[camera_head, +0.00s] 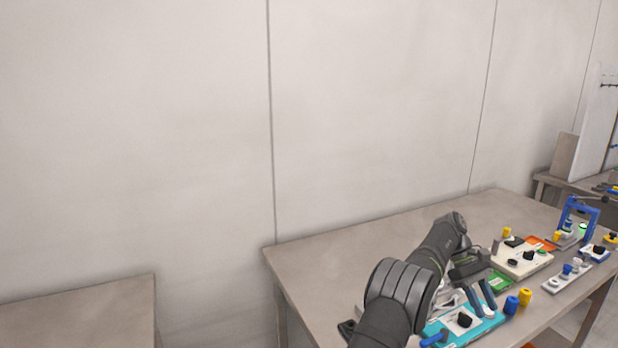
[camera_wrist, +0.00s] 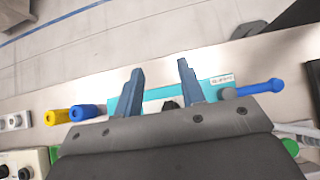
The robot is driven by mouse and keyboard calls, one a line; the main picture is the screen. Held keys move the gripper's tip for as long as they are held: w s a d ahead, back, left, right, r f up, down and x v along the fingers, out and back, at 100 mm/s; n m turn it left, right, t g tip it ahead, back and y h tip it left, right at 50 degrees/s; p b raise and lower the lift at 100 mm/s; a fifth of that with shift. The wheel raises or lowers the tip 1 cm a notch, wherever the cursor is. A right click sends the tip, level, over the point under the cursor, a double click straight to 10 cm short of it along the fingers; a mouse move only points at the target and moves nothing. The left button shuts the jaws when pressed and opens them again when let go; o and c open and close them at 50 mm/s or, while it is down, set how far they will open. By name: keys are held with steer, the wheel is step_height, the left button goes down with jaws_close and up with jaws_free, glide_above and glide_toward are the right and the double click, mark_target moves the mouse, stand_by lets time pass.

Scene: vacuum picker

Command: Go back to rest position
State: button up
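My gripper (camera_wrist: 160,80) points down over the table, its two dark blue fingers spread apart with nothing between them. In the head view, my gripper (camera_head: 481,298) hangs above the teal board (camera_head: 488,325) on the table, and my arm covers part of that board. In the wrist view the teal board (camera_wrist: 205,93) shows behind and between the fingers. A blue-handled piece (camera_wrist: 262,87) lies at the board's right end. The exact height of the fingers over the board is hard to tell.
The table (camera_head: 340,262) is bare at the back left. A blue cylinder (camera_head: 511,305) and a yellow cylinder (camera_head: 525,297) stand right of my gripper. A white board (camera_head: 522,262) with knobs and a blue frame (camera_head: 580,213) stand farther right. Another table (camera_head: 80,315) is at left.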

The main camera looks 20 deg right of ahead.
mark_target(466, 315)
steer(key=w+f, duration=0.1)
steer(key=w, duration=0.2)
steer(key=w+f, duration=0.1)
steer(key=shift+w+d+f, duration=0.2)
steer(key=shift+d+f, duration=0.05)
steer(key=shift+f, duration=0.1)
steer(key=f, duration=0.4)
steer(key=shift+w+f, duration=0.2)
steer(key=shift+w, duration=0.05)
steer(key=shift+r+n+h, duration=0.2)
steer(key=shift+n+h, duration=0.1)
steer(key=shift+a+n+t+h, duration=0.2)
steer(key=shift+n+t+h, duration=0.2)
steer(key=shift+n+h, duration=1.35)
steer(key=shift+s+a+f+n+t+h, duration=0.1)
steer(key=shift+n+t+h, duration=0.4)
steer(key=shift+n, duration=0.7)
steer(key=shift+s+a+n+t+h, duration=0.1)
steer(key=shift+n+t+h, duration=0.4)
steer(key=shift+n, duration=0.65)
